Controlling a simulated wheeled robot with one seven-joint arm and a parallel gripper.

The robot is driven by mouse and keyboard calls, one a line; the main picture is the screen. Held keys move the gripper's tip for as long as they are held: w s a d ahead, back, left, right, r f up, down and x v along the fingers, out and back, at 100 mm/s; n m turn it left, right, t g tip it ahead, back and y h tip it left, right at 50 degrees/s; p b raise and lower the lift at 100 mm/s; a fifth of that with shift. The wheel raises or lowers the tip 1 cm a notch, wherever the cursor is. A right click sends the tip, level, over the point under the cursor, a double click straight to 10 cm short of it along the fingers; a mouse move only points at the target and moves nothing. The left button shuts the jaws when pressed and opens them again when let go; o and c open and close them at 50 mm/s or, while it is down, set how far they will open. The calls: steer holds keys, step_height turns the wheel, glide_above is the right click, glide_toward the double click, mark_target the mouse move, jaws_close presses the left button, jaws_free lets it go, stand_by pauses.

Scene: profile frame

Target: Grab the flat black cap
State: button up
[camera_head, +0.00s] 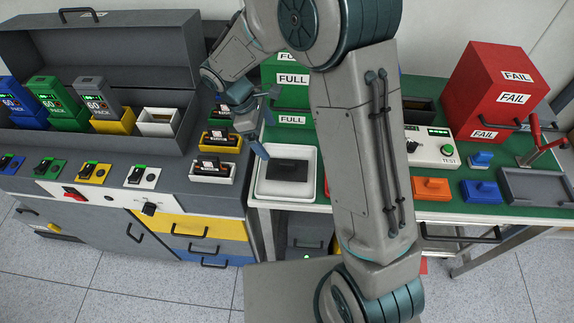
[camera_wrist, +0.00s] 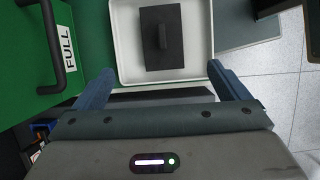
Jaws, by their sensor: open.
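The flat black cap (camera_head: 287,169) lies in a shallow white tray (camera_head: 262,188) at the left end of the green table. In the wrist view the cap (camera_wrist: 181,53) is a dark rectangle with a raised grip bar in its middle, and the white tray (camera_wrist: 120,62) surrounds it. My gripper (camera_head: 264,124) is open and empty, above and beside the tray's upper left side. In the wrist view my gripper's blue fingers (camera_wrist: 163,78) stand apart, to either side of the cap's near end. The gap between fingertips and cap is hard to judge.
Green boxes marked FULL (camera_head: 293,79) stand behind the tray. A grey cabinet (camera_head: 192,185) with white and yellow bins adjoins at left. Right of my arm are a red FAIL box (camera_head: 492,85), an orange block (camera_head: 432,188) and a blue block (camera_head: 481,191).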

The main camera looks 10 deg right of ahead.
mark_target(285, 163)
steer(key=x, duration=0.8)
steer(key=shift+f+p, duration=0.3)
steer(key=shift+p, duration=0.1)
steer(key=shift+s+d+p+x, duration=0.15)
steer(key=shift+p+x, duration=0.2)
steer(key=shift+x, duration=1)
steer(key=shift+s+d+p+x, duration=0.15)
steer(key=shift+p+x, duration=0.2)
steer(key=shift+x, duration=0.95)
steer(key=shift+a+r, duration=0.1)
steer(key=c, duration=1.1)
